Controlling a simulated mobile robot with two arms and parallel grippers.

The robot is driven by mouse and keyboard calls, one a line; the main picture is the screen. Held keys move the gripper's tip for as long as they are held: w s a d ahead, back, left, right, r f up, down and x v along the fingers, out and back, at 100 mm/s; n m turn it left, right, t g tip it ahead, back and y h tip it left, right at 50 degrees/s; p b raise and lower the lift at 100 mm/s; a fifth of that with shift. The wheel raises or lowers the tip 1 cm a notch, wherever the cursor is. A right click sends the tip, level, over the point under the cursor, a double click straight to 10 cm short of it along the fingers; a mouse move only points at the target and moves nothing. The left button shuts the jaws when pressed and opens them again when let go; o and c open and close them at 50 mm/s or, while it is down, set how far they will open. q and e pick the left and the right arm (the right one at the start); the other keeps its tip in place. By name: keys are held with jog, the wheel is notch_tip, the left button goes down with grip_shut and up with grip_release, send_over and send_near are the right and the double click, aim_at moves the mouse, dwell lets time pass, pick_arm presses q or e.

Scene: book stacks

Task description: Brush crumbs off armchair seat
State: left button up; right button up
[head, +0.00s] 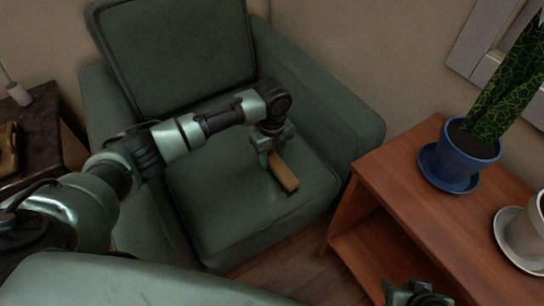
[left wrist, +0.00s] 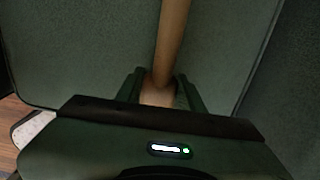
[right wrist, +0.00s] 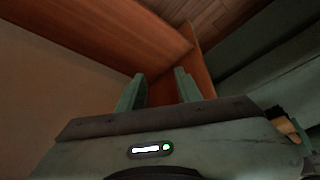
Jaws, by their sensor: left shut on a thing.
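The green armchair (head: 170,62) stands against the wall, with its seat cushion (head: 220,205) facing up. My left gripper (head: 272,150) is over the right part of the seat, shut on a brush with a wooden handle (head: 285,173). The brush lies low over the seat; I cannot tell whether it touches. In the left wrist view the handle (left wrist: 172,40) runs up from between the fingers (left wrist: 160,90). Its bristles are not visible. I can make out no crumbs on the seat. My right gripper (right wrist: 159,85) is open and empty near the wooden shelf unit.
The reddish wooden shelf unit (head: 390,176) stands right of the chair, with a plant in a blue pot (head: 462,150) and a pale pot on a saucer (head: 508,235) on top. A dark side table (head: 35,165) is at the left. Chair arms flank the seat.

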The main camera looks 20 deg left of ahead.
pick_arm(q)
jog(key=shift+f, duration=0.25)
pick_arm(e)
jog(key=shift+w+r, duration=0.1)
jog(key=shift+w, duration=0.15)
pick_arm(q)
jog(key=shift+f, duration=0.2)
pick_arm(e)
jog(key=shift+w+a+r+t, duration=0.1)
jog(key=shift+w+a+t, duration=0.05)
jog(key=shift+w+t, duration=0.15)
jog(key=shift+w, duration=0.1)
pick_arm(q)
jog(key=shift+f, duration=0.2)
pick_arm(e)
jog(key=shift+w+a+r, duration=0.1)
jog(key=shift+w+a, duration=0.05)
jog(key=shift+w, duration=0.05)
pick_arm(q)
jog(key=shift+f+b, duration=0.35)
jog(key=shift+f, duration=0.4)
pick_arm(e)
jog(key=shift+w+a+r+t+y, duration=0.2)
jog(key=shift+w+t, duration=0.15)
jog(key=shift+w, duration=0.15)
jog(key=shift+w+a+r+t+y, duration=0.1)
jog(key=shift+w+a+r+t, duration=0.1)
jog(key=shift+w+t, duration=0.2)
jog(key=shift+w, duration=0.1)
